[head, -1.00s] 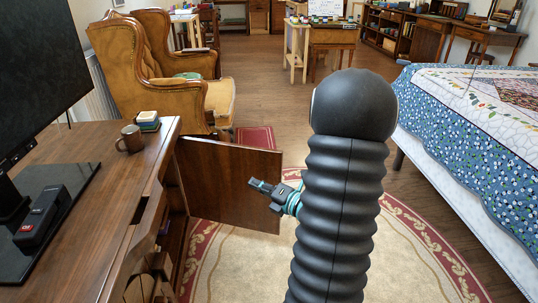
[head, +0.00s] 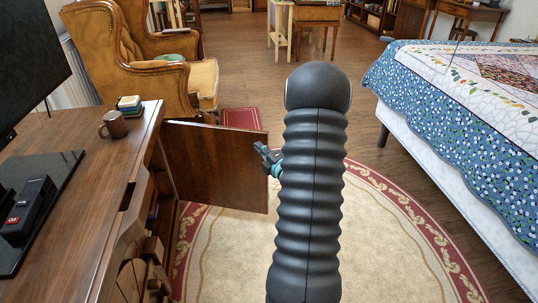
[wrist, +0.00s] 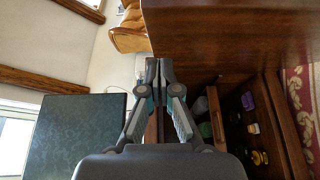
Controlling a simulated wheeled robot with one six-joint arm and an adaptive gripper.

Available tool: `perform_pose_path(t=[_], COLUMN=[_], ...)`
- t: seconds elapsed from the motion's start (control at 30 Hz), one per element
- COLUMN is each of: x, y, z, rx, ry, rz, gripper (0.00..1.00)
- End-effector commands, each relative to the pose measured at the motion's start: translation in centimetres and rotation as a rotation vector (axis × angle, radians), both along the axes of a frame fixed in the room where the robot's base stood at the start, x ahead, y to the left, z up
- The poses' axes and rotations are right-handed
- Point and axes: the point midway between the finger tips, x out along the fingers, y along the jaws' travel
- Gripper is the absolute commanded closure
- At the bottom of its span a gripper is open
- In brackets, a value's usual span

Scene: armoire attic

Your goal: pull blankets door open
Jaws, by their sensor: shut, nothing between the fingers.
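The brown wooden door (head: 215,165) stands swung out from the cabinet (head: 135,225) and juts over the rug in the head view. It fills the upper right of the wrist view (wrist: 230,40). My gripper (head: 262,152) is at the door's free right edge, its fingers pointing left, partly hidden behind my dark ribbed arm. In the wrist view the fingers (wrist: 158,72) are together and empty, beside the door panel's edge. I cannot tell whether they touch it. The open cabinet interior (wrist: 240,125) shows small coloured items. No label is readable on the door.
A mug (head: 113,125), stacked coasters (head: 130,105) and a black monitor stand on the cabinet top. A tan armchair (head: 140,75) is behind the door. A bed (head: 450,120) stands at the right. The rug (head: 235,255) between is clear.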

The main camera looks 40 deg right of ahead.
Motion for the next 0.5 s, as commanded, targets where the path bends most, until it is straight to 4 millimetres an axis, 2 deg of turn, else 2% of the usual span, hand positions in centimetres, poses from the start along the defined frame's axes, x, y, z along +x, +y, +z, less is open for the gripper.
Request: perform_pose_path(t=[0.2, 0.5], x=[1.7, 2.3], y=[-2.3, -3.1], z=[0.0, 0.0], rx=[0.0, -0.001], ry=[0.001, 0.0], rz=[-0.001, 0.0], gripper=[1.0, 1.0])
